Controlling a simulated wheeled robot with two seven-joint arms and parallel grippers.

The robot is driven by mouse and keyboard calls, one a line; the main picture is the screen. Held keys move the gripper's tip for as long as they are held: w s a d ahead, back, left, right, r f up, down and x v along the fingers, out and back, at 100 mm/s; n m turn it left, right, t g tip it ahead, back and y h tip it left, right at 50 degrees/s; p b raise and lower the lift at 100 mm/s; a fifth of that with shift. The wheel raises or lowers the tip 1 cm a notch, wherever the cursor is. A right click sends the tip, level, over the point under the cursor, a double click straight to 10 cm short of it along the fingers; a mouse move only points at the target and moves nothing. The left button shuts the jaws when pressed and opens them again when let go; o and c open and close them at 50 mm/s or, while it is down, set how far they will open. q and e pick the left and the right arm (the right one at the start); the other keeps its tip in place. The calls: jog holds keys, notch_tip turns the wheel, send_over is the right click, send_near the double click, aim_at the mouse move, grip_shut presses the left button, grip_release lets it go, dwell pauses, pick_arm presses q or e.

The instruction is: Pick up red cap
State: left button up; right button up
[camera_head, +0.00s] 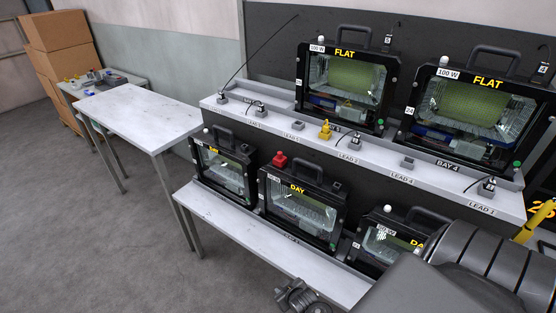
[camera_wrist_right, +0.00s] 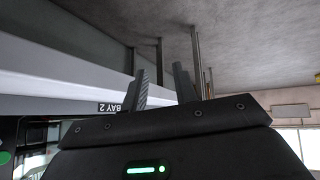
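The red cap (camera_head: 280,160) sits on the top left corner of the middle lower floodlight housing (camera_head: 302,207), marked DAY, in the head view. It stands upright, with no gripper touching it. My right gripper (camera_wrist_right: 159,78) shows in the right wrist view with its two fingers spread apart and nothing between them. A bench edge with an upturned BAY 2 label (camera_wrist_right: 122,107) is close beside its left finger. The red cap is not seen in that view. A dark jointed part of mine shows at the bottom edge of the head view, below the lower bench. My left gripper cannot be made out.
A yellow cap (camera_head: 325,130) stands on the upper ledge. White caps top other housings, one at lower right (camera_head: 388,210). Two large FLAT housings (camera_head: 343,85) stand behind. Leads and sockets line the ledge. A bare white table (camera_head: 135,115) and cardboard boxes (camera_head: 62,60) are at left.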

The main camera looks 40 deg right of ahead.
jog(key=w+d+r+m+t+h, duration=0.1)
jog(key=w+d+r+t, duration=0.15)
jog(key=w+r, duration=0.5)
jog(key=w+d+r+m+t+h, duration=0.15)
jog(key=w+d+r, duration=0.25)
jog(key=r, duration=0.6)
jog(key=m+t+h, duration=0.3)
jog(key=t+h, duration=0.1)
send_near(280, 155)
jog(key=shift+p+x, duration=0.45)
jog(key=shift+x, duration=1.2)
jog(key=shift+w, duration=0.1)
jog(key=p+x, duration=0.1)
jog(key=x, duration=0.3)
jog(key=shift+w+d+r+p, duration=0.1)
jog(key=shift+p, duration=0.3)
jog(key=shift+w+d, duration=0.2)
jog(key=shift+w, duration=0.1)
grip_shut()
